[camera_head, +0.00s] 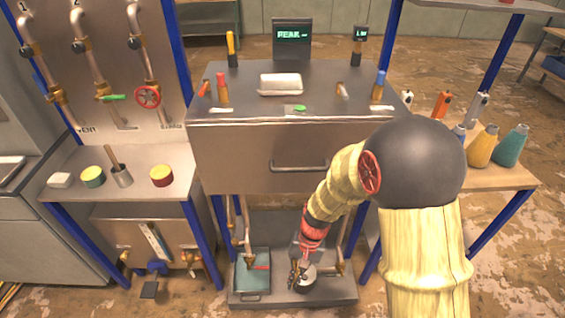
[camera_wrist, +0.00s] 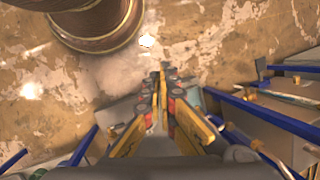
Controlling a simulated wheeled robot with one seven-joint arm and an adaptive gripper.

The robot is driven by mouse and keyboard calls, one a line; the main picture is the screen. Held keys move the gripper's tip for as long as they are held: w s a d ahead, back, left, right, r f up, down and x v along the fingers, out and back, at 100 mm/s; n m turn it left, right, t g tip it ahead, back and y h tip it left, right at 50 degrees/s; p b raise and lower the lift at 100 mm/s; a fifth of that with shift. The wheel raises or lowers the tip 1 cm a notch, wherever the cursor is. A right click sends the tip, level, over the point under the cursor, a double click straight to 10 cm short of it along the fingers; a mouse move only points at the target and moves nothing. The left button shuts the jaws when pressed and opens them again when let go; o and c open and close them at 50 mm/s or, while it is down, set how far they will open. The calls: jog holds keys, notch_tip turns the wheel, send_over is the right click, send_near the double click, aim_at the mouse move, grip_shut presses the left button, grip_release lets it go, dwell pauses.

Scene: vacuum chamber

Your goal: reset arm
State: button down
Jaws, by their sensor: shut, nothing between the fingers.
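My arm reaches from the right of the head view down in front of the metal chamber bench (camera_head: 240,150). My gripper (camera_head: 298,275) hangs low, in front of the bench's bottom shelf, pointing downward. In the wrist view my gripper (camera_wrist: 163,75) has its yellow fingers converging to a shut tip, with nothing between them. Part of the gripper is small and hard to make out in the head view.
A grey-blue tray (camera_head: 253,275) sits on the bottom shelf (camera_head: 290,300) left of my gripper. The drawer handle (camera_head: 299,167) is above it. A left bench (camera_head: 130,195) holds jars, and a right shelf (camera_head: 510,176) holds bottles. Floor (camera_wrist: 70,90) shows in the wrist view.

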jog(key=s+d+r+t+h, duration=0.1)
jog(key=d+r, duration=0.4)
jog(key=r, duration=0.5)
jog(key=s+d+r+n+t, duration=0.1)
jog(key=s+d+r+t, duration=0.3)
jog(key=r, duration=0.7)
jog(key=s+d+r+n+t+h, duration=0.1)
jog(key=s+d+r+t, duration=0.2)
jog(key=s+d+r, duration=0.3)
notch_tip(320, 180, up, 6)
jog(key=shift+d+f+h, duration=0.2)
jog(key=shift+f+h, duration=0.05)
jog(key=shift+h, duration=0.05)
